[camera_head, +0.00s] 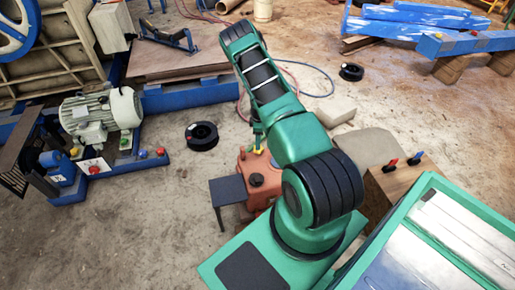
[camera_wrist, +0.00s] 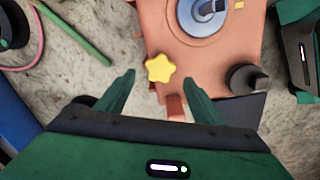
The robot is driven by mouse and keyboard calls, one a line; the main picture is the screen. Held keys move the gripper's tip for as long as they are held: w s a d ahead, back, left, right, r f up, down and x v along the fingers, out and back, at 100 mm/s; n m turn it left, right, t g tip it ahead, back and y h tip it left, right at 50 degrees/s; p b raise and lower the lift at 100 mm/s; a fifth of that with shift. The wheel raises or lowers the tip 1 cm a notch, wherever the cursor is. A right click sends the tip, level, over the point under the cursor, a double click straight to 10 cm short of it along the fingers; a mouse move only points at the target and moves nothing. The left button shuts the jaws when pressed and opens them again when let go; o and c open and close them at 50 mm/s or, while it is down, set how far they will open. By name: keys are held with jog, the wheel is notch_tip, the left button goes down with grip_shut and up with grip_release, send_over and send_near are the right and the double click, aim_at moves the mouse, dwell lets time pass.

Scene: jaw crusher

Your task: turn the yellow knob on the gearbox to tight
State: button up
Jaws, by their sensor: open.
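The gearbox (camera_head: 262,178) is an orange-red housing on the floor in the middle of the head view, partly hidden by my arm. In the wrist view the gearbox (camera_wrist: 195,60) fills the upper middle. The yellow knob (camera_wrist: 160,68) is star-shaped and sits near the gearbox's left edge. It shows as a small yellow spot (camera_head: 257,151) in the head view, just under my gripper. My gripper (camera_wrist: 158,80) is open and empty. Its two green fingers stand apart, with the knob between and slightly beyond their tips. I cannot tell any touch.
A dark cap (camera_wrist: 243,78) stands on the gearbox right of the fingers. A grey shaft end (camera_wrist: 200,12) is at the top. A small dark table (camera_head: 228,190) stands left of the gearbox. A wooden box (camera_head: 400,185) with red and blue handles is at right.

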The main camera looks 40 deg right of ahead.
notch_tip(320, 180, down, 6)
jog(key=shift+r, duration=0.1)
dwell(0.4)
jog(key=c, duration=1)
